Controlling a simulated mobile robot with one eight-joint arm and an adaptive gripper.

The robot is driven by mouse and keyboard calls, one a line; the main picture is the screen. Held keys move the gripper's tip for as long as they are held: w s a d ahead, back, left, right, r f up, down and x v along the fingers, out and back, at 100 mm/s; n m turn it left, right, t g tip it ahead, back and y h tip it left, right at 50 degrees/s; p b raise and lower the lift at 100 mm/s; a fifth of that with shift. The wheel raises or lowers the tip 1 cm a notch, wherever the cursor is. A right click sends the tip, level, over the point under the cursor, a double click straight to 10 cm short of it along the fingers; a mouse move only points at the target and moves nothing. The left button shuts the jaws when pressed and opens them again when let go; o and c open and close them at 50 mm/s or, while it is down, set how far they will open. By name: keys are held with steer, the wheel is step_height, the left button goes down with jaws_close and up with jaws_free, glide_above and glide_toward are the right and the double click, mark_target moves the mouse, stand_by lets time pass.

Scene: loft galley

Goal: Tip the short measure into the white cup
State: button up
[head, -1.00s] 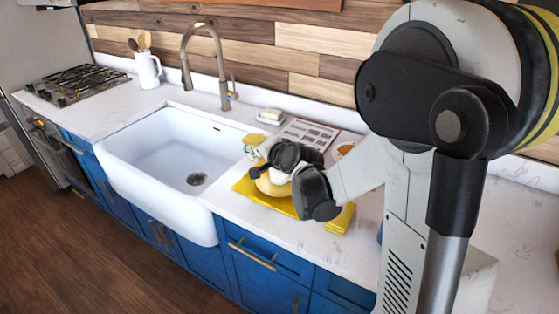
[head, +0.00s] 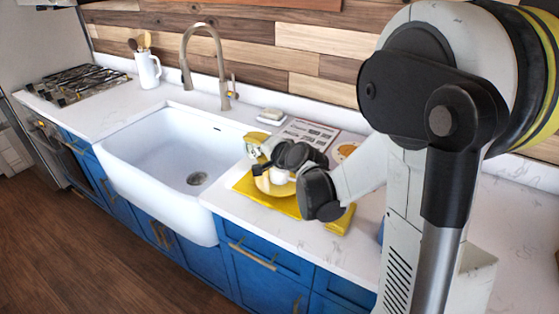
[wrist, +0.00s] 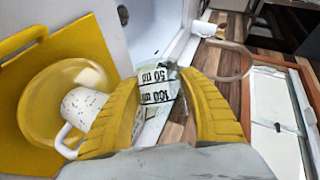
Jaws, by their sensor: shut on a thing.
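My gripper (wrist: 160,80) has ridged yellow fingers and is shut on the short measure (wrist: 156,92), a clear vessel with black 50 and 100 ml marks. In the head view the measure (head: 252,150) is small, beside my gripper (head: 256,142). Its contents and exact tilt cannot be told. The white cup (wrist: 82,106), speckled with a handle, stands on a round yellow plate (wrist: 38,110), left of the fingers in the wrist view and apart from the measure. In the head view the cup (head: 279,176) is partly hidden by my wrist.
A yellow mat (head: 244,184) lies under the plate on the white counter. The white sink (head: 160,150) and tap (head: 220,65) are to the left. A printed sheet (head: 308,133) and soap dish (head: 271,116) lie behind. Clear counter lies between sink and hob (head: 72,82).

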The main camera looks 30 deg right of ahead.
steer(key=shift+d+r+m+t+y, duration=0.1)
steer(key=shift+r+m+t+y, duration=0.2)
steer(key=shift+r+m+y, duration=0.15)
stand_by(0.8)
steer(key=shift+s+d+f+m+t+y+b, duration=0.15)
steer(key=shift+d+f+m+t+y+b, duration=0.3)
steer(key=shift+b, duration=0.75)
steer(key=shift+d+r+m+t+y+b, duration=0.35)
steer(key=shift+d+r+m+y+b, duration=0.1)
steer(key=shift+m+b, duration=0.5)
stand_by(1.2)
